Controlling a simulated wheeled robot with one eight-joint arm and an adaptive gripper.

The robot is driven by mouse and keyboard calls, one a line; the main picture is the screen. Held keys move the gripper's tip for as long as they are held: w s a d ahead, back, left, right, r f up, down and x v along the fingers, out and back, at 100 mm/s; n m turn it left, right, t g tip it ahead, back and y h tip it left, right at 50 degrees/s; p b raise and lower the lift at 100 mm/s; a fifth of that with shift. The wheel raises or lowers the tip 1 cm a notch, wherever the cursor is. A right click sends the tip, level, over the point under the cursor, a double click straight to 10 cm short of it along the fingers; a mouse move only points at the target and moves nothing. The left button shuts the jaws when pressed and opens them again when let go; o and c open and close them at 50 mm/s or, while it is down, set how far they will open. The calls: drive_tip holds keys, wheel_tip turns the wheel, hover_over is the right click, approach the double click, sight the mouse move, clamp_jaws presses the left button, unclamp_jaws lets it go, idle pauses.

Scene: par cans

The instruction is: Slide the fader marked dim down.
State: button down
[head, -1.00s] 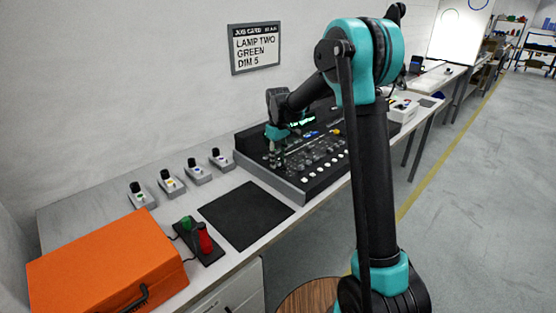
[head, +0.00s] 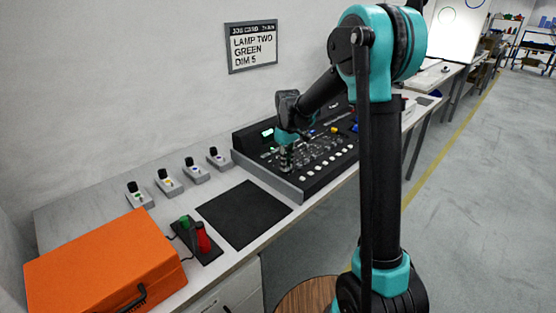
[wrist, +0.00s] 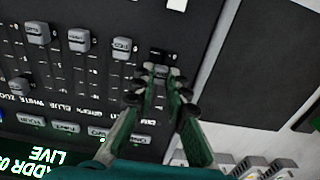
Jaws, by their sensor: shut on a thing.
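The black lighting console (head: 300,190) stands on the bench in the head view. My gripper (head: 286,165) points down onto its near left part. In the wrist view the console shows upside down, with a row of grey fader caps. The fader marked dim (wrist: 160,72) is the end one, by the console's edge. My gripper (wrist: 162,74) is shut on its cap, and the fingers hide most of it. The neighbouring fader caps (wrist: 122,46) stand apart from the fingers. The dim label (wrist: 155,121) is partly behind a finger.
A job card (head: 252,47) on the wall reads lamp two, green, dim 5. A black mat (head: 243,214) lies left of the console, and several small grey units (head: 195,171) stand behind it. An orange case (head: 100,268) is at the front left.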

sight(292, 173)
drive_tip(key=shift+s+d, duration=0.9)
drive_tip(key=shift+d, duration=0.05)
drive_tip(key=c, duration=1.5)
unclamp_jaws()
drive_tip(key=shift+r, duration=0.1)
wheel_tip(292, 173, up, 12)
drive_tip(key=shift+f, duration=0.1)
